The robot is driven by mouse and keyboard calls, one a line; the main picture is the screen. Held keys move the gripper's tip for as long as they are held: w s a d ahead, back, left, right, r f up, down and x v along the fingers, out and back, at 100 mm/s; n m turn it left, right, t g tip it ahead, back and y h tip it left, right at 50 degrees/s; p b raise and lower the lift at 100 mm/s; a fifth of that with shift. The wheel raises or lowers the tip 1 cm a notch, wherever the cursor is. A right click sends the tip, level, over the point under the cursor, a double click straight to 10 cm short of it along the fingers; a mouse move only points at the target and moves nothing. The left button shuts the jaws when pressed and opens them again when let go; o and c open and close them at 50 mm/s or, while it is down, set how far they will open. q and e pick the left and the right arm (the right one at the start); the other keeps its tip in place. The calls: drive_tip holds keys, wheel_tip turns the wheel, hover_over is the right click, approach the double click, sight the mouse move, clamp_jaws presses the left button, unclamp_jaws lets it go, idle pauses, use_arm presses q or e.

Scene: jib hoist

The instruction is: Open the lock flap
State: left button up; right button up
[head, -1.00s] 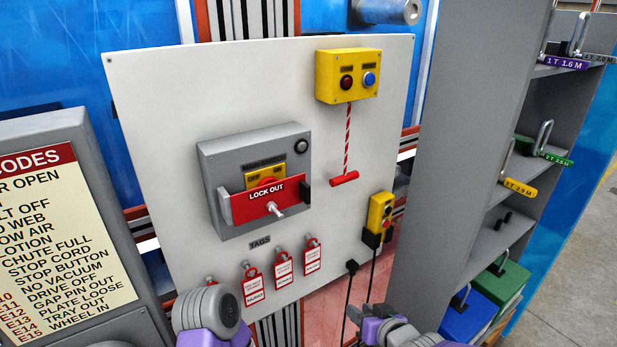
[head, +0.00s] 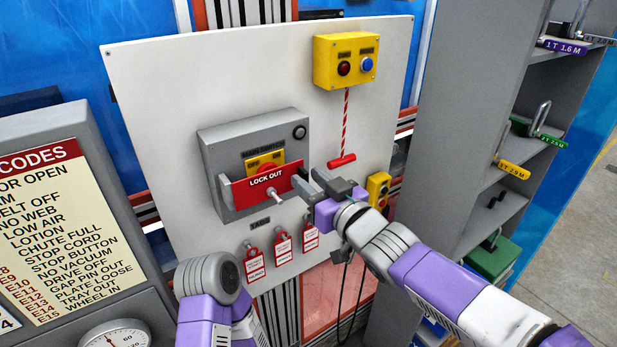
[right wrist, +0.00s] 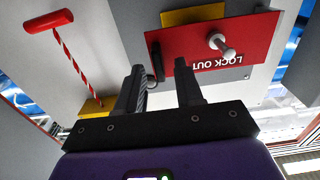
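The red lock flap (head: 247,188), lettered LOCK OUT, lies across the lower front of the grey main switch box (head: 222,138). It covers the lower part of the yellow switch plate (head: 254,162). A metal pin (head: 274,197) sticks out through the flap. My right gripper (head: 308,182) is open and empty at the flap's right end, by its dark grip. In the right wrist view the flap (right wrist: 178,52) lies beyond the open fingers (right wrist: 160,80), and the dark grip (right wrist: 156,62) shows between them; contact cannot be told. My left arm shows at the bottom, its gripper out of view.
A yellow button box (head: 346,62) with a red pull handle (head: 342,161) hangs above right of my right gripper. A yellow pendant (head: 377,187) is just behind it. Red tags (head: 283,247) hang below the box. A grey shelf (head: 470,110) stands at right.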

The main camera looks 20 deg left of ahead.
drive_tip(key=shift+w+a, duration=0.4)
clamp_jaws()
idle(1.3)
